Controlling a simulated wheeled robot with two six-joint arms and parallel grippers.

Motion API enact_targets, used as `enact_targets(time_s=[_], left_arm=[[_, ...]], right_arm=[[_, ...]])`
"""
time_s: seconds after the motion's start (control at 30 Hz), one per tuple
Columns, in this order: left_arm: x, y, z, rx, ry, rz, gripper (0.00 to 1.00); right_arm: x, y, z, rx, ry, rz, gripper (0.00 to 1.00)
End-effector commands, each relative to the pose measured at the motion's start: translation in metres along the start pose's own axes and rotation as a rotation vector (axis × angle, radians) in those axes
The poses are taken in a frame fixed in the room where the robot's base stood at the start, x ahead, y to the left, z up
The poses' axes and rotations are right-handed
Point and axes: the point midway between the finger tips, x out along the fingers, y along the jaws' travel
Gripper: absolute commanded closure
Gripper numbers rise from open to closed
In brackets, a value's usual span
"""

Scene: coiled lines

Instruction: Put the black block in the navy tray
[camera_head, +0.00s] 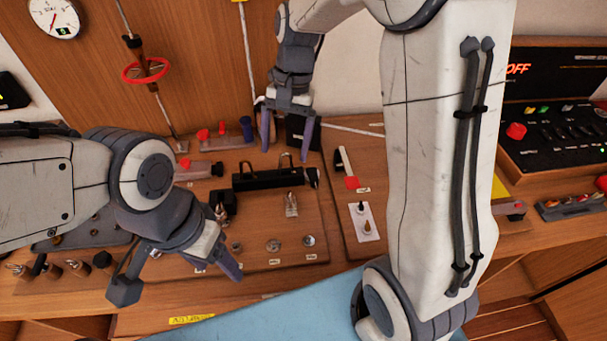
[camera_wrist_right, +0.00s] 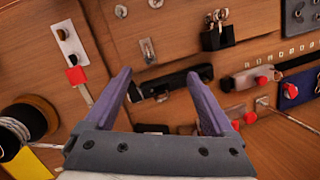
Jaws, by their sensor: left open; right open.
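A black block (camera_head: 298,130) stands at the back of the bench, partly behind a finger of my right gripper (camera_head: 286,135). In the right wrist view a dark piece (camera_wrist_right: 150,128) shows low between the open fingers of that gripper (camera_wrist_right: 165,85), partly hidden by its palm; contact cannot be told. My left gripper (camera_head: 180,275) is open and empty over the left front of the bench. A dark blue-grey tray (camera_head: 572,209) with small coloured things in it lies at the far right; I cannot tell surely that it is the navy tray.
A long black bar (camera_head: 268,179) lies on the wooden board in front of the right gripper. A control panel (camera_head: 555,125) stands at right. My right arm hides much of the middle right.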

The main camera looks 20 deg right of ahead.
Motion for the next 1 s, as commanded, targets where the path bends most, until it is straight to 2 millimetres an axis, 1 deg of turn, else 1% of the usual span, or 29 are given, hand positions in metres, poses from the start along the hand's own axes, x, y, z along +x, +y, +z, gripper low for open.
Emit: enact_targets(time_s=[0.03,0.1,0.2,0.3,0.37,0.43,0.6,0.7,0.87,1.0], left_arm=[[0.013,-0.001,0.001,0.0,0.0,0.0,0.36],[0.019,-0.001,0.001,0.0,0.0,0.0,0.36],[0.025,-0.002,0.001,0.0,0.0,0.0,0.36],[0.028,-0.002,0.001,0.001,0.0,0.0,0.36],[0.028,-0.002,0.001,0.001,0.0,0.0,0.36],[0.027,-0.002,0.001,0.001,0.0,0.0,0.36],[0.024,-0.002,0.001,0.0,0.0,0.0,0.36],[0.023,-0.002,0.001,0.0,0.0,0.0,0.36],[0.022,-0.002,0.001,0.0,0.0,0.0,0.36],[0.02,-0.001,0.001,0.0,0.0,0.0,0.36]], right_arm=[[0.013,0.014,-0.04,0.154,-0.028,-0.022,0.11],[0.019,0.031,-0.079,0.325,-0.061,-0.048,0.11],[0.026,0.054,-0.118,0.504,-0.099,-0.077,0.11],[0.03,0.07,-0.139,0.606,-0.122,-0.096,0.11],[0.033,0.074,-0.144,0.636,-0.129,-0.101,0.11],[0.039,0.075,-0.145,0.649,-0.134,-0.101,0.11],[0.065,0.071,-0.142,0.647,-0.134,-0.1,0.11],[0.076,0.069,-0.141,0.645,-0.132,-0.102,0.11],[0.087,0.067,-0.14,0.644,-0.132,-0.101,0.11],[0.108,0.064,-0.138,0.644,-0.133,-0.099,0.11]])
